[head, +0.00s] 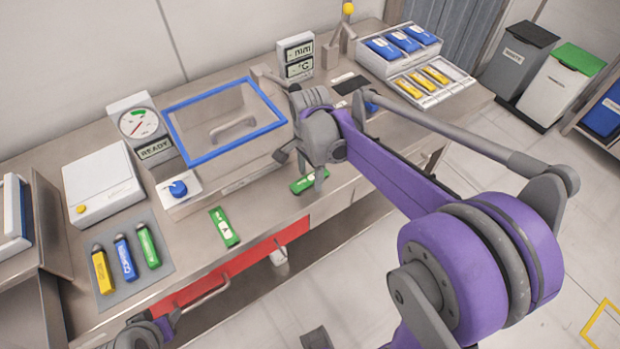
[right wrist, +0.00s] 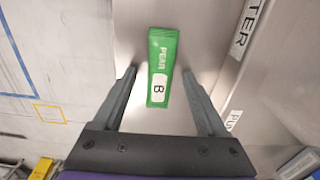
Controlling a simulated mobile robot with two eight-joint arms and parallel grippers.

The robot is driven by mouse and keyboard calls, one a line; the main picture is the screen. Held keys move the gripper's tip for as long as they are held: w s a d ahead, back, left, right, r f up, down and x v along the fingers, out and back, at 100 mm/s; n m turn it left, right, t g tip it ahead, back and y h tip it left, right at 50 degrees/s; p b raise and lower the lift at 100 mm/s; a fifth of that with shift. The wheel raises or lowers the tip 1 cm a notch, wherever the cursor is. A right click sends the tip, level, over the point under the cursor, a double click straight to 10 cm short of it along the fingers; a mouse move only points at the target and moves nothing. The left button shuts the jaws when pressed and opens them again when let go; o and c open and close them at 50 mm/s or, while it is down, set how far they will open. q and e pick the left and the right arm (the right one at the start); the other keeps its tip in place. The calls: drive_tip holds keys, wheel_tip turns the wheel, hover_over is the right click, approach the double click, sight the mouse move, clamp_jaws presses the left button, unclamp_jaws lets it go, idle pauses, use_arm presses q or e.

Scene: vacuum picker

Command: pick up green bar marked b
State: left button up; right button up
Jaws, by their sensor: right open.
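A green bar marked B (right wrist: 162,62), with the word PEAR, lies on the steel bench in the right wrist view. In the head view this green bar (head: 304,184) is partly hidden under my right gripper (head: 301,168). In the right wrist view my right gripper (right wrist: 159,73) is open, with one finger on each side of the bar's lower part and gaps on both sides. A second green bar (head: 224,227) lies further left on the bench; its letter is too small to read surely. Part of my left arm (head: 142,334) shows at the bottom left.
A blue-framed clear-lidded box (head: 222,154) stands behind the bars. A grey mat (head: 120,290) holds yellow, blue and green bars at the left. A white rack (head: 428,52) with blue and yellow bars stands at the back right. A red drawer front (head: 240,266) lies below the bench edge.

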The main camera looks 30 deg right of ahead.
drive_tip(key=shift+c, duration=0.2)
clamp_jaws()
